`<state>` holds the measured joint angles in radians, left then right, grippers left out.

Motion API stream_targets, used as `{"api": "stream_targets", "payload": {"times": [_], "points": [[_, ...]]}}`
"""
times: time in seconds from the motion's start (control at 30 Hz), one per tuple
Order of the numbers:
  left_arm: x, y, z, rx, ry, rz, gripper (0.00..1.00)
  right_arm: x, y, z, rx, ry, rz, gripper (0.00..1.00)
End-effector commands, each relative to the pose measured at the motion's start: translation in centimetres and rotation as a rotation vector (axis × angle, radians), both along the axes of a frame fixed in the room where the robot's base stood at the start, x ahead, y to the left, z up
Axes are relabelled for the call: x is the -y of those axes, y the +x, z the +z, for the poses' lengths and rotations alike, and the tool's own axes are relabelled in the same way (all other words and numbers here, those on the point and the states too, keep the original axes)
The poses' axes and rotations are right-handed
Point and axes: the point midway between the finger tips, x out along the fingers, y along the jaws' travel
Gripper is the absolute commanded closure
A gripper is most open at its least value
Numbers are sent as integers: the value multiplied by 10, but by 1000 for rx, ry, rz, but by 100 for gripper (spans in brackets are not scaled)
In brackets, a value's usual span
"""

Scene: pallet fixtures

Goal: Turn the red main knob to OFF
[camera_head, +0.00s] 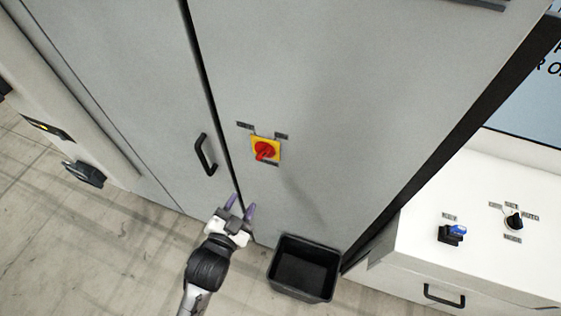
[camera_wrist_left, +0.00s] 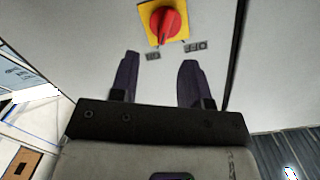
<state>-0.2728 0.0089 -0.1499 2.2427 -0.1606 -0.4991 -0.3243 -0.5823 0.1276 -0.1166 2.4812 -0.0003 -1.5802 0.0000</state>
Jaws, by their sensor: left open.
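The red main knob (camera_head: 265,150) sits on a yellow square plate (camera_head: 277,145) on the grey cabinet door, with small dark labels around it. Its handle slants in the head view. In the left wrist view the knob (camera_wrist_left: 167,23) shows at the top, beyond my fingers, with two labels under it; their text is too small to read surely. My left gripper (camera_head: 241,207) is open and empty, below and a little left of the knob in the head view, and apart from it. It also shows in the left wrist view (camera_wrist_left: 156,75). My right gripper is not in view.
A black door handle (camera_head: 205,155) stands out left of the knob. A black open bin (camera_head: 304,268) is at the cabinet's foot. A white box (camera_head: 480,215) with a black knob (camera_head: 514,221) and a blue-and-black switch (camera_head: 453,233) is at right. The door around the knob is clear.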

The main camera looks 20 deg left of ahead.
Motion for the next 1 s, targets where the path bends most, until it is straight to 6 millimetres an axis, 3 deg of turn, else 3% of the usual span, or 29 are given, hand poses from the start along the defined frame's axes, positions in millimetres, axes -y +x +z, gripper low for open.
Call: {"api": "stream_targets", "payload": {"times": [0.1,0.27,0.8,1.0], "points": [[1,1,12,80,38,-10,57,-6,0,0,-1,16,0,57],[2,8,17,105,74,-15,57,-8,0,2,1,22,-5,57],[10,99,18,102,75,-14,57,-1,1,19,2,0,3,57],[12,123,17,101,75,-14,57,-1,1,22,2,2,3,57]]}}
